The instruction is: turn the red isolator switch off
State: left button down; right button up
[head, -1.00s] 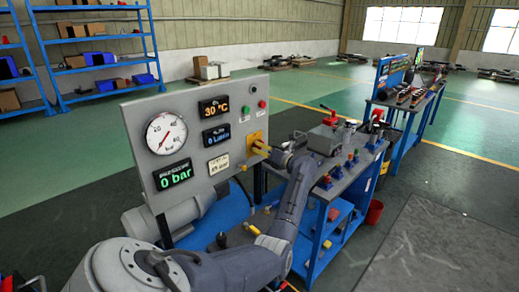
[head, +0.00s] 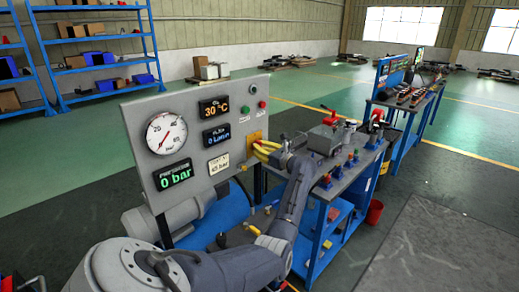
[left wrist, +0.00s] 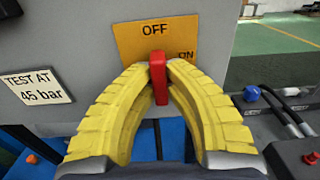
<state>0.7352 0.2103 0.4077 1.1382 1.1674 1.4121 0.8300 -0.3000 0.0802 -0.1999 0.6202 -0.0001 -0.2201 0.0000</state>
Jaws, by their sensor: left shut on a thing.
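The red isolator switch handle (left wrist: 158,78) stands upright in the left wrist view, its top just below the word OFF. Its yellow plate (left wrist: 130,40) has OFF at the top and ON at the right, partly hidden by a finger. The plate also shows at the right edge of the grey panel in the head view (head: 254,136). My left gripper (left wrist: 159,70) has its two yellow fingers on either side of the handle, shut on it. In the head view the left gripper (head: 263,149) is at the plate and hides the handle. My right gripper is not in view.
The grey panel (head: 190,110) carries a round gauge (head: 166,133), a display (head: 174,175) reading 0 bar and a "TEST AT 45 bar" label (left wrist: 38,86). A workbench (head: 345,165) with several red-topped parts stands close on the right. Open floor lies beyond.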

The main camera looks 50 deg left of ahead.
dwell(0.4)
pick_arm(q)
jog(key=c, duration=1.4)
grip_release()
jog(key=d, duration=1.2)
jog(key=shift+w, duration=0.45)
